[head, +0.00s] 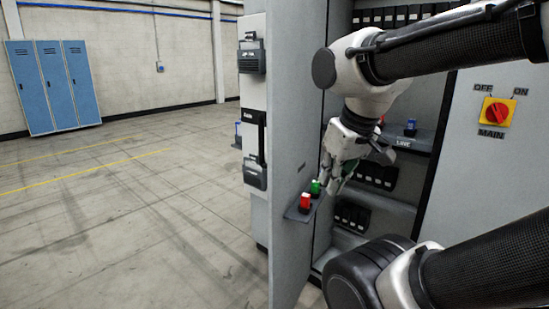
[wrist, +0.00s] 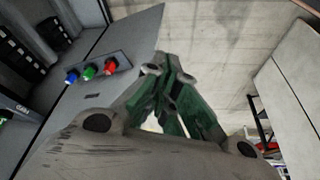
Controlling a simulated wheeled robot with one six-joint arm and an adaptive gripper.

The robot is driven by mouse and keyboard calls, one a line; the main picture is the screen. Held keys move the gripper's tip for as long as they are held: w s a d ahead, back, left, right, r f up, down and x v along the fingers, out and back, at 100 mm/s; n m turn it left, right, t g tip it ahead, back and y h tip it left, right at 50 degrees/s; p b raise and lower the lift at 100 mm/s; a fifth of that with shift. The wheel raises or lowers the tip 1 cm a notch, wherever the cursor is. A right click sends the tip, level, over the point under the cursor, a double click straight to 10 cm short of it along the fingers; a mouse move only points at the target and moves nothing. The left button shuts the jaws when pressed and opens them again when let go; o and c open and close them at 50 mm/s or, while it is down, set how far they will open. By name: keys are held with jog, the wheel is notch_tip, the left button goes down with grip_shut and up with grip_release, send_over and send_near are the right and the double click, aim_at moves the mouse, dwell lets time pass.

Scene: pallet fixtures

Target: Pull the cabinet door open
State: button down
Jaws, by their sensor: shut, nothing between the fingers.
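The grey cabinet door (head: 291,130) stands swung open on the left side of the cabinet, with its inner face towards the opening. It also shows in the wrist view (wrist: 125,40). A small ledge on it carries red, green and blue pieces. The cabinet opening (head: 372,215) shows black rows of modules inside. My gripper (head: 328,185) is in front of the opening, just right of the door's inner face near the ledge. Its fingers (wrist: 158,62) are shut and hold nothing. I cannot tell whether they touch the door.
A panel with a red and yellow MAIN switch (head: 496,112) is right of the opening. Black fittings (head: 255,172) sit on a light panel left of the door. Blue lockers (head: 52,87) stand at the far wall. The floor (head: 140,200) to the left is clear.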

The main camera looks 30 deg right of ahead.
jog(key=w+d+r+n+y, duration=0.1)
jog(key=w+d+r+n, duration=0.25)
jog(key=w, duration=0.45)
jog(key=w+d+r+n+y, duration=0.25)
jog(key=w+d+r, duration=0.2)
jog(key=w, duration=0.35)
jog(key=w+a+f, duration=0.2)
jog(key=w+f, duration=0.1)
jog(key=f, duration=0.2)
jog(key=w+a+f+n, duration=0.1)
jog(key=w+a+f, duration=0.1)
jog(key=f, duration=0.3)
jog(key=shift+w+a+f+n+g+h, duration=0.15)
jog(key=shift+w+a+n+g+h, duration=0.2)
jog(key=shift+w, duration=0.3)
